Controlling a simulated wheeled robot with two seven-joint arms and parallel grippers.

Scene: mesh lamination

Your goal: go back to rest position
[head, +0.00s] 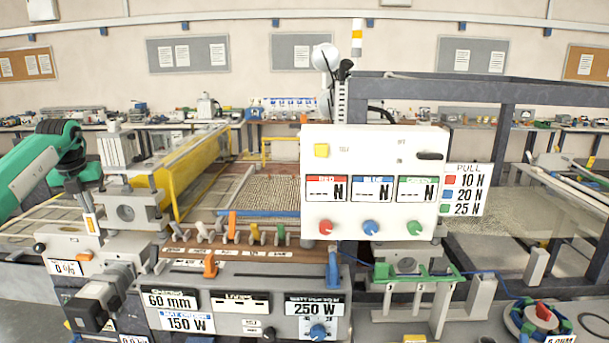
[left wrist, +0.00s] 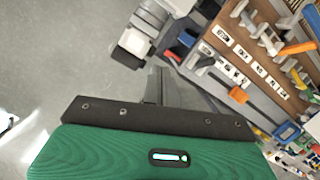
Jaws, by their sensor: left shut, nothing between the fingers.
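My left arm comes in from the left in the head view, green with a dark wrist. My left gripper (head: 82,198) points down in front of the left end of the bench equipment. It also shows in the left wrist view (left wrist: 158,80), where its dark fingers are together with nothing between them. In that view the fingers are over grey floor (left wrist: 60,50), beside the bench front. My right gripper is not in view.
A white panel (head: 375,160) with red, blue and green knobs stands centre right. A grey control box (head: 240,290) with labels is at the front. A brown tool rack (head: 230,252) and a yellow guard (head: 205,165) lie behind it. A grey motor-like block (head: 100,295) juts out at the left.

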